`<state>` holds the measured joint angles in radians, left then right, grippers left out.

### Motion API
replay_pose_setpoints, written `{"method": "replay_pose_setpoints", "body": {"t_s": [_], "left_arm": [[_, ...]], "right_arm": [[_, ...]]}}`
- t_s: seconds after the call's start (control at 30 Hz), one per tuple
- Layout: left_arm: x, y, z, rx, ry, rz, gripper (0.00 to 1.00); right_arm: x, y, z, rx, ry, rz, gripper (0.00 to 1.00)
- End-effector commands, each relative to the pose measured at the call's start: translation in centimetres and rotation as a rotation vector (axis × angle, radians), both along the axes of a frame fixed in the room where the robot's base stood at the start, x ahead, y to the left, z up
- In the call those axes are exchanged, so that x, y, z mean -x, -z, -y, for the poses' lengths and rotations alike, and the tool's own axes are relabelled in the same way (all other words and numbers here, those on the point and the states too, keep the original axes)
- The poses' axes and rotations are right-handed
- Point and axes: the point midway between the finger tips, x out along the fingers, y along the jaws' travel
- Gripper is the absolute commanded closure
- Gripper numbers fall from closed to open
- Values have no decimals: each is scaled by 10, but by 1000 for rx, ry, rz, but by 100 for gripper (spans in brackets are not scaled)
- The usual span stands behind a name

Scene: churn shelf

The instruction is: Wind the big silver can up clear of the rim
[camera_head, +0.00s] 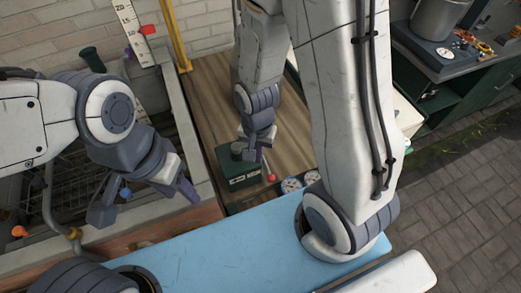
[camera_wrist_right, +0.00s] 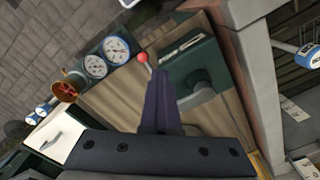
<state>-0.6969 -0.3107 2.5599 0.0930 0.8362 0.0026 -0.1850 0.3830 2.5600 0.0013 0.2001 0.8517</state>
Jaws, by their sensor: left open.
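A grey metal pot or can (camera_head: 437,18) stands on the far dark counter at the top right, cut off by the edge; I cannot tell whether it is the big silver can. No other silver can shows. A green box (camera_head: 236,168) on the wooden top has a red-knobbed lever (camera_head: 271,178). My right gripper (camera_head: 256,157) is over the box, its fingers together at the lever. In the right wrist view the red knob (camera_wrist_right: 142,57) shows just beyond the fingertips; whether they grip the rod is hidden. My left gripper (camera_head: 146,200) is open and empty above the trough's near edge.
A pale-rimmed trough (camera_head: 187,140) with wire racks lies at the left. A yellow post (camera_head: 174,35) and a white scale strip (camera_head: 133,30) stand behind it. Round gauges (camera_wrist_right: 106,57) sit beside the green box. A blue surface (camera_head: 215,255) is in front.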

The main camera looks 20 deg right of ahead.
Motion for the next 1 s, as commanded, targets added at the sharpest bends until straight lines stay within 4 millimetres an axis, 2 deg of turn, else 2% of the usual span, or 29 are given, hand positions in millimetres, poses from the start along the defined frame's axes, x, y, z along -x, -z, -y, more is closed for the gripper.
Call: {"method": "replay_pose_setpoints", "body": {"t_s": [0.03,0.1,0.2,0.3,0.47,0.67,0.83,0.87,0.9,0.93,1.0], "left_arm": [[0,16,0,0,0,0,50],[0,32,0,-1,0,-1,50],[0,48,0,-1,0,-1,50],[0,56,0,-1,0,-1,50],[0,55,0,-1,0,-1,50],[0,51,0,0,0,0,50],[0,52,0,0,0,0,50],[0,52,0,-1,0,-1,50],[0,52,0,-1,0,-1,50],[0,52,0,0,0,0,50],[0,52,0,-1,0,-1,50]], "right_arm": [[-2,8,-3,-2,-3,8,100],[-1,10,-9,-3,-4,10,100],[2,10,-15,-3,-5,10,100],[5,6,-19,-1,-3,6,100],[8,1,-23,0,-2,1,100],[10,0,-44,1,-5,1,100],[9,1,-44,0,0,1,100],[9,1,-44,0,0,1,91],[9,1,-43,0,0,1,76],[9,1,-43,0,0,1,68],[9,1,-43,0,0,1,68]]}}
